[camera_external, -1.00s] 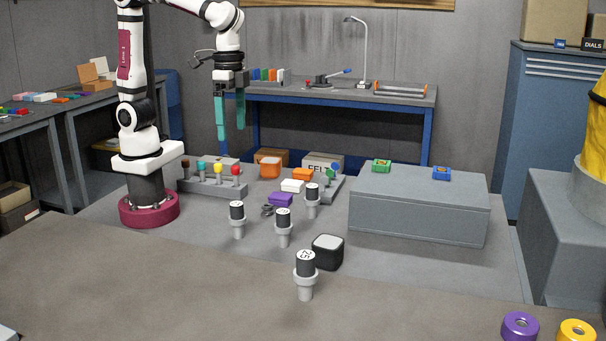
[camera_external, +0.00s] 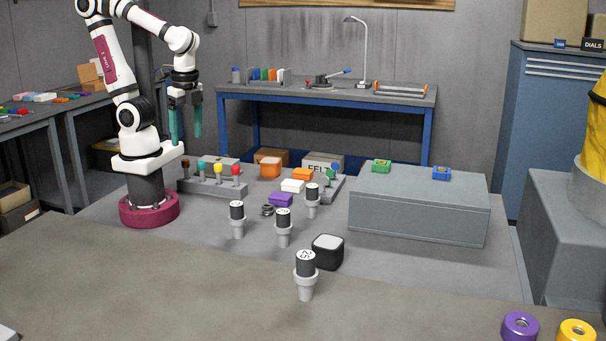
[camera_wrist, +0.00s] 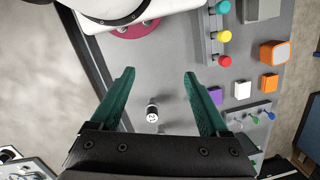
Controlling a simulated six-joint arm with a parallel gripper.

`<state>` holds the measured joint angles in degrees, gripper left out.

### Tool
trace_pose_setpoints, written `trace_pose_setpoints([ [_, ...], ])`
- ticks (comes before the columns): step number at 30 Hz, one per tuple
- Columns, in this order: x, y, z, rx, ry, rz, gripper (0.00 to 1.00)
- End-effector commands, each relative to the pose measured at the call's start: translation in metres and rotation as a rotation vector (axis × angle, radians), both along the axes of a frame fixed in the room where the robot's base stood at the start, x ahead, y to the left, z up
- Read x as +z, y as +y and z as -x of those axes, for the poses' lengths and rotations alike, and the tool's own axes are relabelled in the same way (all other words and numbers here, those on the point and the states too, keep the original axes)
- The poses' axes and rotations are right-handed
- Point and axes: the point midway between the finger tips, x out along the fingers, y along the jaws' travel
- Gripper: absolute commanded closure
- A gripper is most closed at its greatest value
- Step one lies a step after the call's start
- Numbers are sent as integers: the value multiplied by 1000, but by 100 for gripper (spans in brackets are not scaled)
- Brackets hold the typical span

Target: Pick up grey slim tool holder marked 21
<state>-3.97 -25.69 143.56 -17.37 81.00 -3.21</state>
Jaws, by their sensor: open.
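Several slim tool holders with grey lower bodies, black collars and white marked tops stand upright on the grey floor plate. In the external view one is at the left (camera_external: 237,219), one in the middle (camera_external: 283,228), one further back (camera_external: 312,201) and one nearest the camera (camera_external: 305,277). Their numbers are too small to read surely, so I cannot tell which is 21. My gripper (camera_external: 187,137) is open and empty, high above the plate near my base. In the wrist view one tool holder (camera_wrist: 152,112) shows below, between the spread green fingers (camera_wrist: 159,75).
A black box (camera_external: 328,252) stands close to the front holder. A rack of coloured knobs (camera_external: 213,184), a purple block (camera_external: 281,199) and an orange box (camera_external: 270,167) lie behind. A large grey box (camera_external: 420,215) fills the right.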

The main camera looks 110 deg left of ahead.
Motion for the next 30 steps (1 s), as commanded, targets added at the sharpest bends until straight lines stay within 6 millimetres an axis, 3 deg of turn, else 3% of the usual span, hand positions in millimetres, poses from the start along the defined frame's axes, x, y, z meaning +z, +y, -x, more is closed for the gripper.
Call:
trace_pose_setpoints([
  [5, -22, 0, -42, 742, 322, 269, 21],
  [9, -57, 31, -90, 1354, 601, 537, 21],
  [13, -91, 68, -116, 1727, 798, 748, 21],
  [16, -106, 86, -123, 1861, 878, 840, 21],
  [19, -114, 82, -127, 1899, 906, 868, 21],
  [27, -143, 14, -140, 1897, 907, 861, 21],
  [30, -149, -1, -144, 1896, 904, 863, 21],
])
